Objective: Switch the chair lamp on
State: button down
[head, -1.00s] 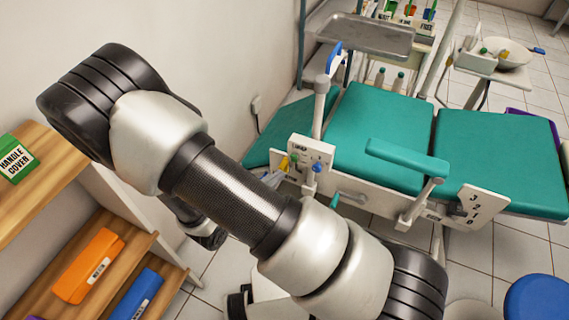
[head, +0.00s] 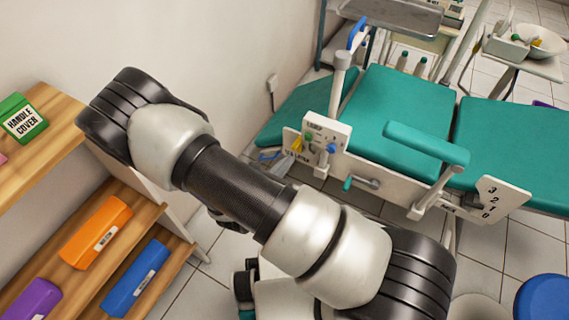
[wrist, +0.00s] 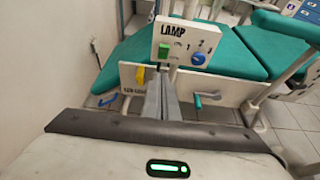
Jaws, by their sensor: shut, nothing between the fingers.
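The chair lamp's panel is a white box marked LAMP (wrist: 188,34), on the near side of the teal chair (head: 397,105). It carries a green switch (wrist: 164,51) and a blue knob (wrist: 199,59) with numbers around it. In the head view, the green switch (head: 308,136) and blue knob (head: 331,148) show right of my gripper. My gripper (wrist: 162,72) is shut and empty. In the wrist view its tips appear just below the green switch; I cannot tell whether they touch the panel.
A yellow part (wrist: 141,76) sits left of my fingertips, on a lower white panel. A teal-handled crank (wrist: 205,98) is to the right. The teal armrest (head: 425,143) stands right of the lamp panel. A wooden shelf (head: 60,160) with coloured boxes is at left.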

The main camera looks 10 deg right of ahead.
aim_at(306, 135)
jog(key=w+d, duration=0.1)
jog(key=w, duration=0.1)
jog(key=w+d+b, duration=0.1)
jog(key=w+d, duration=0.1)
jog(key=w+d+f, duration=0.1)
jog(key=w+d, duration=0.1)
jog(key=w, duration=0.1)
jog(key=shift+w+d+r, duration=0.2)
jog(key=shift+r, duration=0.05)
jog(key=shift+r, duration=0.1)
jog(key=shift+w+d+r+p, duration=0.1)
jog(key=shift+r+p, duration=0.2)
jog(key=shift+p, duration=0.05)
jog(key=g+p, duration=0.1)
jog(key=w+r+y+p, duration=0.1)
jog(key=p, duration=0.1)
jog(key=shift+d+r+g, duration=0.3)
jog(key=shift+d+g, duration=0.1)
jog(key=shift+s+a+f+b, duration=0.1)
jog(key=shift+s+f+b, duration=0.05)
jog(key=shift+f+b, duration=0.55)
jog(key=shift+a, duration=0.1)
jog(key=shift+r+p, duration=0.1)
jog(key=shift+p, duration=0.2)
